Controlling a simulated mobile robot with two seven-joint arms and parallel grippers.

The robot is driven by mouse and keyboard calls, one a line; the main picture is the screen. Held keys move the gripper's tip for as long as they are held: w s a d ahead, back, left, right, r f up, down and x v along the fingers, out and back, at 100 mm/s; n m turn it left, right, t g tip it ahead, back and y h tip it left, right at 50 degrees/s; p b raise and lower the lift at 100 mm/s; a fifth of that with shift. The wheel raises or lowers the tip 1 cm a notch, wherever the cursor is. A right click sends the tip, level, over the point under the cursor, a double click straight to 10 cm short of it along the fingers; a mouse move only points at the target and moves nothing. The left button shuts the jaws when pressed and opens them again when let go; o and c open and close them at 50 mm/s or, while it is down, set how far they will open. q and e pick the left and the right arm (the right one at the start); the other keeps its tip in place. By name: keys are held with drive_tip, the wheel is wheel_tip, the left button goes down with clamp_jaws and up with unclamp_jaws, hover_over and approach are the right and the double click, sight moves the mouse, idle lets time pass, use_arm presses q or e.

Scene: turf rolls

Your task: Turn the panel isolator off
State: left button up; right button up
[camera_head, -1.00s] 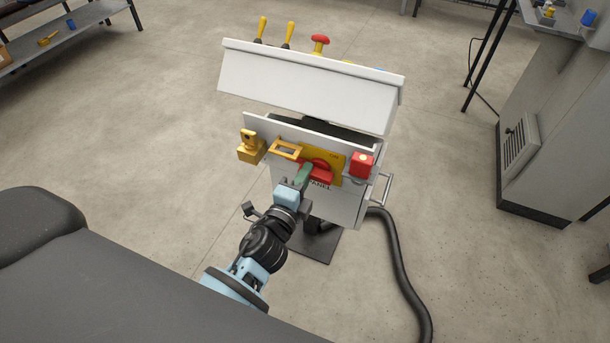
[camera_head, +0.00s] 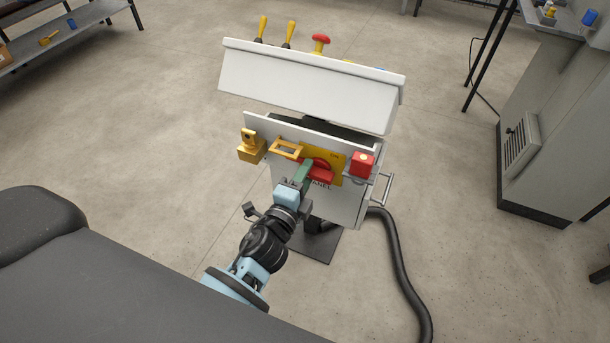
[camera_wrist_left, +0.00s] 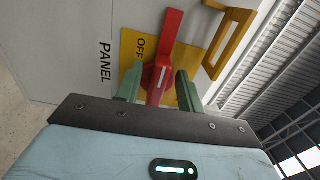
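The panel isolator is a red rotary handle (camera_head: 321,172) on a yellow plate (camera_head: 355,166) on the front of a white panel box. In the left wrist view the red handle (camera_wrist_left: 170,45) points up the picture, with the word OFF to its left on the yellow plate (camera_wrist_left: 130,50). My left gripper (camera_head: 304,171) is at the handle. In the left wrist view its green fingers (camera_wrist_left: 159,85) stand apart on either side of the handle's lower part, with a slim gap showing on the right. Contact is unclear. My right gripper is out of view.
A yellow hasp-like frame (camera_head: 286,148) and a yellow padlock-like block (camera_head: 251,147) are left of the handle. A red box (camera_head: 361,164) is to its right. A black hose (camera_head: 395,270) runs along the floor. A grey cabinet (camera_head: 560,130) stands at right.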

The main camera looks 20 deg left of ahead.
use_arm(q)
drive_tip(key=s, duration=0.7)
drive_tip(key=shift+s+b, duration=0.4)
drive_tip(key=shift+b, duration=0.05)
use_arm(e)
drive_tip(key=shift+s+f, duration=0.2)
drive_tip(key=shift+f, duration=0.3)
use_arm(q)
drive_tip(key=shift+a, duration=0.1)
